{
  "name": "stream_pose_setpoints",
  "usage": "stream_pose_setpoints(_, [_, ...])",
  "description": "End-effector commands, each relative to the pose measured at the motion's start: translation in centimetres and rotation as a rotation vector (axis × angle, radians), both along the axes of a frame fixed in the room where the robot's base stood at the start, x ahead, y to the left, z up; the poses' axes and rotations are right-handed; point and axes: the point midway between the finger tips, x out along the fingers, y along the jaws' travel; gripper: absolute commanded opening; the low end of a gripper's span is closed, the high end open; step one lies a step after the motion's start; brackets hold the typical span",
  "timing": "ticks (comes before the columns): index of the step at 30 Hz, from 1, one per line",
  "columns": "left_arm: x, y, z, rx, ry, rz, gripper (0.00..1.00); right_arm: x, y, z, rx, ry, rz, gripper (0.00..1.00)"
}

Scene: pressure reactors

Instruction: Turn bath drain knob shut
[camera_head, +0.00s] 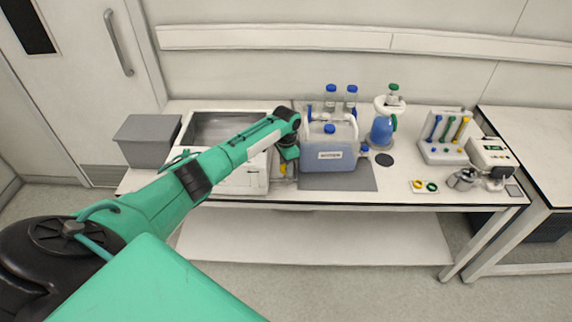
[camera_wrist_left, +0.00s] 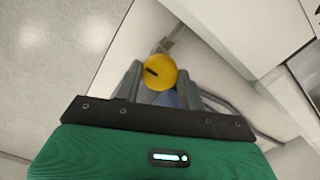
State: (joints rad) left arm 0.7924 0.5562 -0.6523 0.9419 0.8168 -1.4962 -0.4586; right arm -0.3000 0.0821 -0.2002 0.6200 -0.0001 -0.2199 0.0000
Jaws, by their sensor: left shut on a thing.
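The bath (camera_head: 235,182) is a white box with an open grey basin, standing on the bench left of centre in the head view. A round yellow drain knob (camera_wrist_left: 160,68) with a black mark on its face shows in the left wrist view, beside the white wall. My left gripper (camera_wrist_left: 159,84) is shut on this knob, one grey finger on each side of it. In the head view my left gripper (camera_head: 286,168) points down at the bath's right side, and the arm hides part of the basin. My right gripper is not in view.
A blue-filled canister (camera_head: 331,160) stands on a grey mat (camera_head: 350,184) close to the right of my gripper. A grey box (camera_head: 147,141) stands left of the bath. Bottles, a tube rack (camera_head: 443,153) and small apparatus stand further right. The bench's front edge is near the gripper.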

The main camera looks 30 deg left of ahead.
Motion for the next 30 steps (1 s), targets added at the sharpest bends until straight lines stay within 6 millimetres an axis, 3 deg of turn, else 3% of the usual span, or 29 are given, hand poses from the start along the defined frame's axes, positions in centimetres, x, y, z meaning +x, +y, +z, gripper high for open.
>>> stream_pose_setpoints(1, [0.1, 0.0, 0.2, 0.000, -0.004, -0.001, 0.17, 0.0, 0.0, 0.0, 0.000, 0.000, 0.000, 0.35])
stream_pose_setpoints(2, [0.1, 0.0, 0.2, 0.000, -0.004, -0.001, 0.41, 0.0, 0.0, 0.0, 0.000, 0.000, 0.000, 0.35])
stream_pose_setpoints(5, [0.1, 0.0, 0.2, 0.000, -0.004, 0.000, 0.61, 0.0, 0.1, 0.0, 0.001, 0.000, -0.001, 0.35])
stream_pose_setpoints(17, [0.1, 0.1, 0.8, 0.000, -0.002, 0.000, 0.61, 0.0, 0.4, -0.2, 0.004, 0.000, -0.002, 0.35])
stream_pose_setpoints(23, [0.2, 0.0, 4.2, 0.000, -0.006, -0.001, 0.61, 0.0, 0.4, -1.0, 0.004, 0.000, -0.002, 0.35])
stream_pose_setpoints(30, [0.1, 0.0, 9.8, 0.000, -0.006, 0.000, 0.61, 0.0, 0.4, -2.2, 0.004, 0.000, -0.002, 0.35])
